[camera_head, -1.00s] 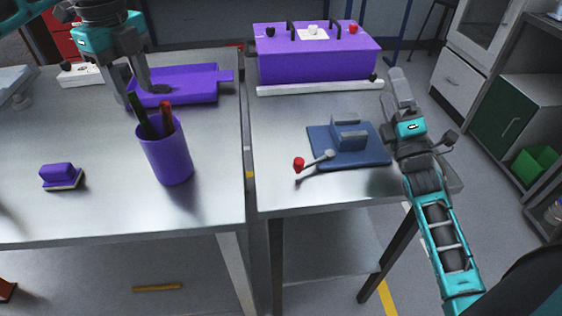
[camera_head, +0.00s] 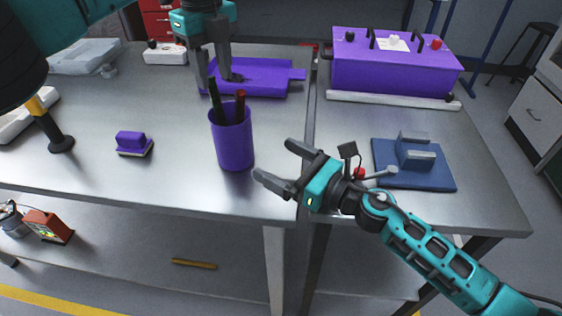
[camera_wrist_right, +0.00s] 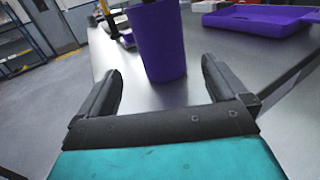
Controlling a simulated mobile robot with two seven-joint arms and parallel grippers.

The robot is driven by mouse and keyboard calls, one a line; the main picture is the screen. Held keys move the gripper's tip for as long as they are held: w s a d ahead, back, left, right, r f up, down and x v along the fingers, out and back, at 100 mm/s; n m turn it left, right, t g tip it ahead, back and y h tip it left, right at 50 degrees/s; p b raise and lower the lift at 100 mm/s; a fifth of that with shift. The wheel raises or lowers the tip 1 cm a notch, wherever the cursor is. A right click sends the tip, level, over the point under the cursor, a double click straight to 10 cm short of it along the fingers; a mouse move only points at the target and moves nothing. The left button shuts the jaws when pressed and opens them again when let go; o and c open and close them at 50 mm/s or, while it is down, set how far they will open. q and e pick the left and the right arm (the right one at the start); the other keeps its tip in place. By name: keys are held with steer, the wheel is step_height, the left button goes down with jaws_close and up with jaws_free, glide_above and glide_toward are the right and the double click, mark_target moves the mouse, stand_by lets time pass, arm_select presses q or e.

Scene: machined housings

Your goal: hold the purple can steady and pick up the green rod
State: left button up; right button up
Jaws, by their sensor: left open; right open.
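The purple can (camera_head: 233,146) stands upright on the left table near its right edge. A dark rod (camera_head: 215,96), possibly the green one, and a red rod (camera_head: 240,101) stick out of its top. My left gripper (camera_head: 217,82) is open, pointing down just above and behind the can, near the dark rod's tip. My right gripper (camera_head: 274,162) is open and empty, to the right of the can with its fingers pointing at it.
A purple tray (camera_head: 270,90) lies behind the can. A purple block-like eraser (camera_head: 131,141) lies to its left. On the right table are a purple box (camera_head: 395,70) and a blue fixture plate (camera_head: 413,178) with a red-knobbed lever. The table front around the can is clear.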

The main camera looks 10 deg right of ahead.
mark_target(233, 140)
steer(key=shift+w+f, duration=0.1)
steer(key=shift+f, duration=0.15)
steer(key=shift+w+a, duration=0.2)
steer(key=shift+a, duration=0.1)
steer(key=x, duration=1.2)
steer(key=shift+f, duration=0.1)
steer(key=shift+c, duration=0.4)
steer(key=c, duration=0.7)
steer(key=shift+c, duration=0.2)
arm_select(q)
steer(key=shift+o, duration=0.6)
